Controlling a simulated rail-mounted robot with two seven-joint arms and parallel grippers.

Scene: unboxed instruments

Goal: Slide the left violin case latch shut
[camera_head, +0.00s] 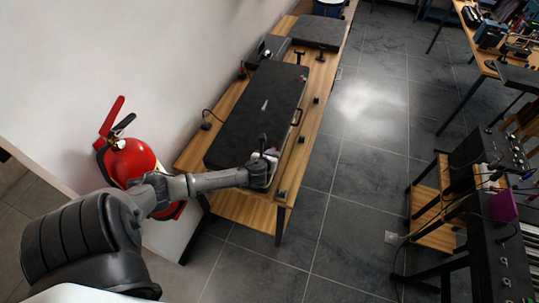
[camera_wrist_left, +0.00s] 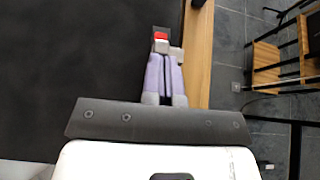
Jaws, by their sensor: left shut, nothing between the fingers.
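The closed black violin case (camera_head: 262,105) lies on a wooden bench, with a handle (camera_head: 296,117) on its right side. My left gripper (camera_head: 270,155) is over the near end of the case, by its right edge. In the left wrist view the case (camera_wrist_left: 80,60) fills the left side. A small grey latch (camera_wrist_left: 160,47) with a red part sits at the case's edge. The lavender fingers of my left gripper (camera_wrist_left: 167,54) are shut and empty, with their tips at the latch; whether they touch it I cannot tell. My arm partly hides this spot in the head view.
The wooden bench (camera_head: 190,150) stands along the white wall, with small dark items on it. A red fire extinguisher (camera_head: 130,160) is beside my left arm. The tiled floor (camera_head: 350,190) right of the bench is open.

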